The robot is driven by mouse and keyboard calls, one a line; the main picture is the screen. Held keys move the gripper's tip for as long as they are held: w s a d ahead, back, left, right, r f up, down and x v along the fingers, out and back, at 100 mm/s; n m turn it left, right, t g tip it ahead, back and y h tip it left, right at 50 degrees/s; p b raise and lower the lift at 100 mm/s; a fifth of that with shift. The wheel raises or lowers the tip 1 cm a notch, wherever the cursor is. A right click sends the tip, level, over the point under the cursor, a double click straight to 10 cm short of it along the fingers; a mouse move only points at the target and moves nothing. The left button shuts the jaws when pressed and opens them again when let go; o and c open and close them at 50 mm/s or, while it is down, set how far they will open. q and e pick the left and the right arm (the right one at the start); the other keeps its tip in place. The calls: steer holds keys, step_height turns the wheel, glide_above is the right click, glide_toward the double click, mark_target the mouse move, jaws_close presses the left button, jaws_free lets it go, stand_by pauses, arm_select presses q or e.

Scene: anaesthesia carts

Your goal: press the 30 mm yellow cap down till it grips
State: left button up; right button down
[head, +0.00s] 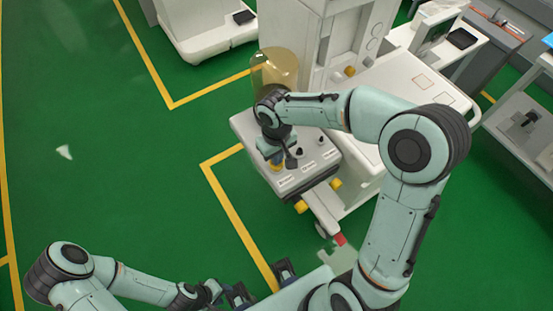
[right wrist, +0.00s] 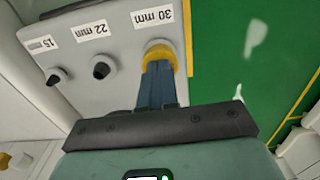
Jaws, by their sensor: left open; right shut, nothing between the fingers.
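The yellow cap (right wrist: 160,52) sits on the port beside the "30 mm" label, at the end of the grey block's top (right wrist: 115,60). In the right wrist view my right gripper (right wrist: 158,70) is shut, with its fingertips against the cap from above and nothing between them. The fingers hide part of the cap, so I cannot tell how deep it sits. In the head view the right gripper (head: 274,156) points down over the block (head: 311,165), and the cap is mostly hidden. My left gripper (head: 262,283) is open and empty, low in the head view.
Two black ports, at the "22 mm" label (right wrist: 90,30) and the "15 mm" label (right wrist: 42,44), stand beside the cap. An amber clear cylinder (head: 275,68) rises behind the block. The white cart (head: 400,85) is to the right. Green floor (head: 120,160) is open on the left.

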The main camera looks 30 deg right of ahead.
arm_select(q)
steer(key=w+r+p, duration=0.2)
steer(key=r, duration=0.1)
steer(key=w+r+p, duration=0.1)
steer(key=r+p, duration=0.1)
arm_select(e)
step_height(320, 180, up, 7)
stand_by(0.3)
arm_select(q)
steer(key=shift+w+r+t+p, duration=0.3)
steer(key=shift+w+r+p, duration=0.5)
steer(key=shift+r, duration=0.2)
arm_select(e)
step_height(320, 180, up, 14)
steer(key=shift+f, duration=0.25)
arm_select(q)
steer(key=shift+s, duration=0.1)
